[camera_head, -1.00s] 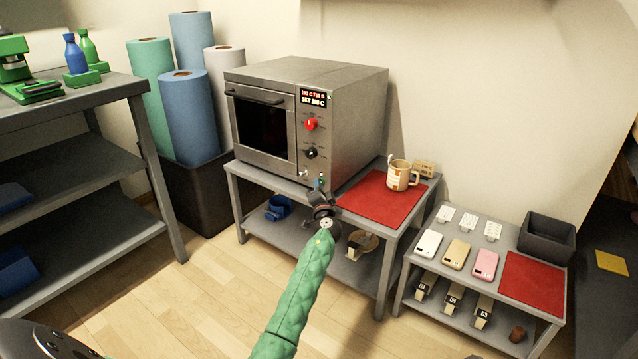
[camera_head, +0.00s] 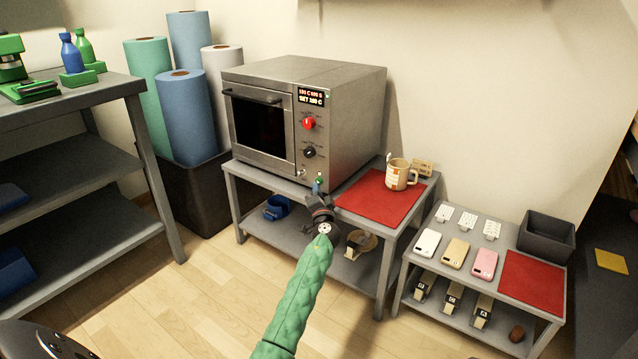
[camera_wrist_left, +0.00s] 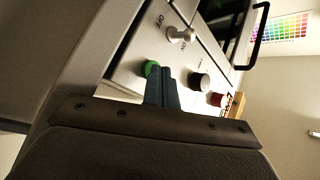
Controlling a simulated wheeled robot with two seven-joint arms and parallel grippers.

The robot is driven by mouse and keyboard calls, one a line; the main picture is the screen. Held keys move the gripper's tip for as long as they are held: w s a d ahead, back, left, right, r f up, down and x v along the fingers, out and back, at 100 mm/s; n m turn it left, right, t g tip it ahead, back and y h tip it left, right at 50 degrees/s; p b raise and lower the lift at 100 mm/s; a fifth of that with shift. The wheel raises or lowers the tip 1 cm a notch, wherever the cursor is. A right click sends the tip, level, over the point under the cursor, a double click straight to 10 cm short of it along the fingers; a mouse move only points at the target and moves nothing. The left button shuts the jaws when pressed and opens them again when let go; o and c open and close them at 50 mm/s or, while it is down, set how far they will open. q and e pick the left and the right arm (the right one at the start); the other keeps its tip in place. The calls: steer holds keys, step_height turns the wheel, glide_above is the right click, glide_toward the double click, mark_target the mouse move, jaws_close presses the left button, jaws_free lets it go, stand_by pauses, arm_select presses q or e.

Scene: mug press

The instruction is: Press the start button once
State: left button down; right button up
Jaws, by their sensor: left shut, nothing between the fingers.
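The grey oven-like press (camera_head: 345,110) stands on the table, its control panel at the right of its front. The green start button (camera_wrist_left: 150,68) shows in the left wrist view, low on the panel beside the silver toggle switch (camera_wrist_left: 180,35). In the head view a small green spot, likely the button (camera_head: 320,176), shows at my left fingertips. My left gripper (camera_head: 317,186) is shut and empty, in front of the panel's lower edge. In the left wrist view its fingertips (camera_wrist_left: 167,71) overlap the button's right edge. I cannot tell whether they touch it. My right gripper is not in view.
A black knob (camera_head: 309,152) and a red knob (camera_head: 309,123) sit above on the panel, under a lit display (camera_head: 311,97). A mug (camera_head: 398,174) stands on the red mat (camera_head: 366,205) to the right. A blue item (camera_head: 277,207) lies on the shelf below.

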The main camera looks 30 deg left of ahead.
arm_select(q)
steer(key=s, duration=0.2)
steer(key=s+a, duration=0.1)
steer(key=s, duration=0.2)
steer(key=shift+f+p, duration=0.15)
steer(key=shift+p, duration=0.2)
stand_by(0.3)
stand_by(0.4)
